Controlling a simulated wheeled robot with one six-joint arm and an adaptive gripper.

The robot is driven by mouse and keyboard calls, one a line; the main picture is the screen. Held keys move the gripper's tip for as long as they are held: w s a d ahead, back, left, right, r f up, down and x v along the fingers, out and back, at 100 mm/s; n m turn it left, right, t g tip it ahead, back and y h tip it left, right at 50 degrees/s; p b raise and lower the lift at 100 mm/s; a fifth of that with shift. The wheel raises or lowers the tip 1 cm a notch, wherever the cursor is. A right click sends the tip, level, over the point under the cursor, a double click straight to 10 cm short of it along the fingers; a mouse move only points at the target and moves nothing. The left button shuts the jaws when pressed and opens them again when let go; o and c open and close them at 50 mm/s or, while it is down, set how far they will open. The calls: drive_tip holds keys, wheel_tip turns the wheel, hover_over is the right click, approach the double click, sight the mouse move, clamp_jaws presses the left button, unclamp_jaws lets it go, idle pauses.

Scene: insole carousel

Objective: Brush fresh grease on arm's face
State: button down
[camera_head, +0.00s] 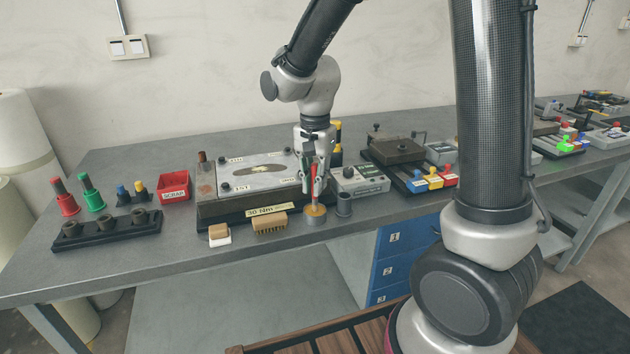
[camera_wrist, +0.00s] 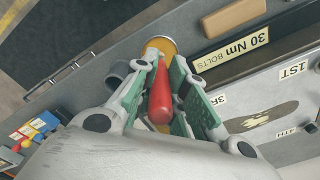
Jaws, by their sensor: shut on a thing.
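My gripper (camera_head: 314,180) is shut on a red-handled brush (camera_head: 314,178), held upright over a small round tin with a yellow-orange top (camera_head: 315,218). In the wrist view the red handle (camera_wrist: 160,98) lies between the green-padded fingers, and the tin (camera_wrist: 159,45) shows just beyond. The brush's lower end is at the tin's top; its bristles are too small to make out. A fixture with a light metal plate (camera_head: 235,178) stands left of the gripper, with a dark slot and order labels. I cannot tell which part is the arm's face.
A grey cup (camera_head: 344,204) stands close right of the tin. A wooden brush (camera_head: 269,223) and a small block (camera_head: 219,234) lie to the left. A grey control box (camera_head: 360,182) stands behind the cup.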

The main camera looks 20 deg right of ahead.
sight(315, 164)
drive_tip(key=shift+f, duration=0.1)
drive_tip(key=shift+r, duration=3.55)
drive_tip(key=shift+s, duration=0.1)
